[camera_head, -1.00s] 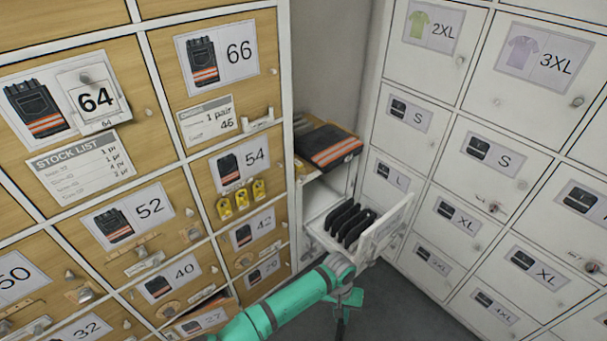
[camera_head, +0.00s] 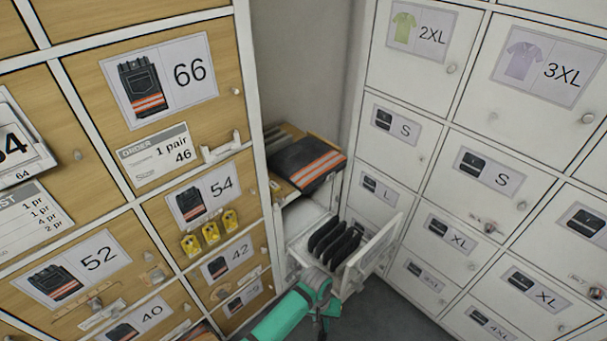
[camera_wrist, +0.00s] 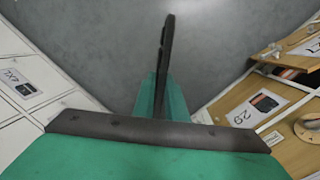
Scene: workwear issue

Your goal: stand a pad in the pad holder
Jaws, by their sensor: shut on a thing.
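My gripper (camera_head: 326,304) is low in the head view, in front of and below an open white drawer (camera_head: 377,246). In the wrist view my gripper (camera_wrist: 162,100) is shut on a thin black pad (camera_wrist: 166,62), seen edge-on and pointing away from the fingers over the grey floor. Several black pads (camera_head: 322,239) stand side by side in the open drawer. I cannot make out a separate pad holder; the drawer's far inside is partly hidden by the pads and its front.
Folded dark trousers with orange bands (camera_head: 306,165) lie on a shelf above the drawer. White lockers (camera_head: 480,240) stand right. Grey floor (camera_wrist: 100,40) is clear below my gripper.

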